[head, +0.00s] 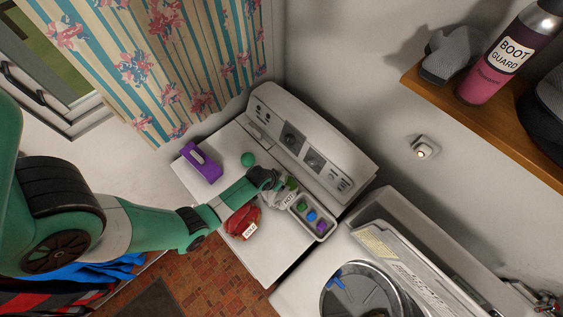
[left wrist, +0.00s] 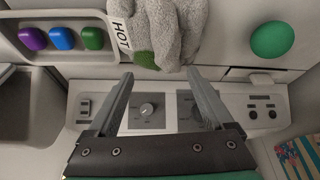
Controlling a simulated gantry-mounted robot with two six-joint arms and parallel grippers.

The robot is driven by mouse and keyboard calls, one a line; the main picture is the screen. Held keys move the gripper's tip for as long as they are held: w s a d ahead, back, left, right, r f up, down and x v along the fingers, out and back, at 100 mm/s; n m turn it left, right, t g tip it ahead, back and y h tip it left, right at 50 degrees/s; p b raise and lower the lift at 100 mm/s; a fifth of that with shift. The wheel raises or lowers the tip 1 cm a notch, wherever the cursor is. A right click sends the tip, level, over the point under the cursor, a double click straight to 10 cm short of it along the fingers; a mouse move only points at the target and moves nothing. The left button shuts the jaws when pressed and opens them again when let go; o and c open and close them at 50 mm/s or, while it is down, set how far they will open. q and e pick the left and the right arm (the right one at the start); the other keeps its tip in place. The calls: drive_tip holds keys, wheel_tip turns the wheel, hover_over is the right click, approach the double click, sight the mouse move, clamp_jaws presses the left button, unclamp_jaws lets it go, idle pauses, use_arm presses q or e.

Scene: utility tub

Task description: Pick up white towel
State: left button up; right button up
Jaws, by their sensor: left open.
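The white towel (head: 280,199), a light grey-white crumpled cloth, lies on the white machine's top beside a tray of coloured pods. In the left wrist view the towel (left wrist: 178,28) is at the top middle, just beyond the fingertips, with a "HOT" label and a green patch against it. My left gripper (head: 274,184) is over the machine right by the towel and partly hides it. In the left wrist view my left gripper (left wrist: 157,76) is open, with nothing between its fingers. My right gripper is in neither view.
The pod tray (head: 326,229) is right of the towel. A red labelled cloth (head: 240,219), a green ball (head: 247,159) and a purple box (head: 202,165) share the machine top. A control panel (head: 310,140) rises behind. An open washer (head: 365,285) stands at right.

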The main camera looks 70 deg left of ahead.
use_arm(q)
drive_tip(key=shift+s+d+f+n+g, duration=0.1)
drive_tip(key=shift+s+f+n+g, duration=0.1)
drive_tip(key=shift+s, duration=0.4)
drive_tip(key=shift+s+f+n+g, duration=0.1)
drive_tip(key=shift+s+f, duration=0.1)
drive_tip(key=shift+s, duration=0.4)
drive_tip(key=shift+w+a+f, duration=0.1)
drive_tip(key=shift+w+a, duration=0.05)
drive_tip(key=shift+a, duration=0.05)
drive_tip(key=b+x, duration=0.4)
drive_tip(key=shift+w+f+b, duration=0.15)
drive_tip(key=shift+f+b, duration=0.2)
drive_tip(key=shift+b, duration=0.05)
drive_tip(key=shift+a+r, duration=0.1)
drive_tip(key=shift+c, duration=0.2)
clamp_jaws()
drive_tip(key=shift+w, duration=0.1)
